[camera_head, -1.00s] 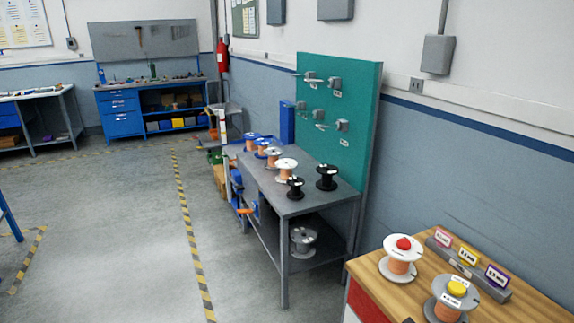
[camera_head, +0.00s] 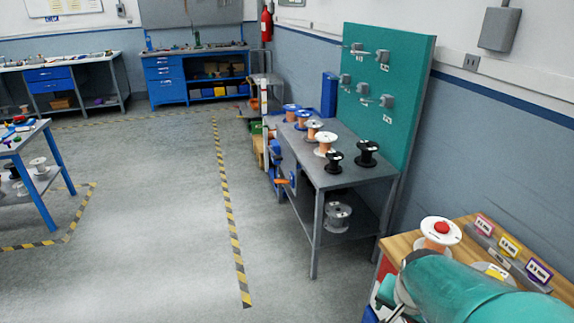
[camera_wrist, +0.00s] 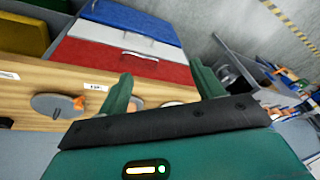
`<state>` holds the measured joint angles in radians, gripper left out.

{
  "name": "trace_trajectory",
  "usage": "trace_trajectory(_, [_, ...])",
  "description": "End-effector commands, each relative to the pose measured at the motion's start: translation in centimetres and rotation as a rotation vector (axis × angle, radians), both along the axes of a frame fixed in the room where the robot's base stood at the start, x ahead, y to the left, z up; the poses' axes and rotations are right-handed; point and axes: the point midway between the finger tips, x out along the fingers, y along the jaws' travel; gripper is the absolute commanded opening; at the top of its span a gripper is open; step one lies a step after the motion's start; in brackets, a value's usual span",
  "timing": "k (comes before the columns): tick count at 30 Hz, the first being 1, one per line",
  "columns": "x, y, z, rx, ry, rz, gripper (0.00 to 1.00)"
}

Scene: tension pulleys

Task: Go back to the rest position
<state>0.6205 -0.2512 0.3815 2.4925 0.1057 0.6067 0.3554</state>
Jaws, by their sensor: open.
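My gripper (camera_wrist: 163,85) shows in the wrist view with its two green fingers spread apart and nothing between them. Beyond the fingers are a wooden surface (camera_wrist: 30,78) and blue, white and red drawer fronts (camera_wrist: 125,65). In the head view my teal arm crosses the lower right corner, over part of the wooden bench (camera_head: 402,246). A white-flanged spool with a red top (camera_head: 441,230) stands on that bench behind the arm. Another spool (camera_head: 492,270) is mostly hidden by the arm.
A grey table (camera_head: 340,180) with several spools stands before a teal pegboard (camera_head: 400,80). Labelled blocks (camera_head: 510,250) sit at the bench's back. A blue-legged table (camera_head: 55,160) is at left. The floor (camera_head: 150,230) between is open, with yellow-black tape (camera_head: 228,200).

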Motion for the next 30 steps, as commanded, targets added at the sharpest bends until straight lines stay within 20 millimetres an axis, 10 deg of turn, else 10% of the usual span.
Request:
trace_trajectory(13, [-5.0,6.9,11.9,-0.150,-0.158,0.548,0.67])
trace_trajectory(30, [-6.5,7.6,13.4,-0.157,-0.188,0.648,0.67])
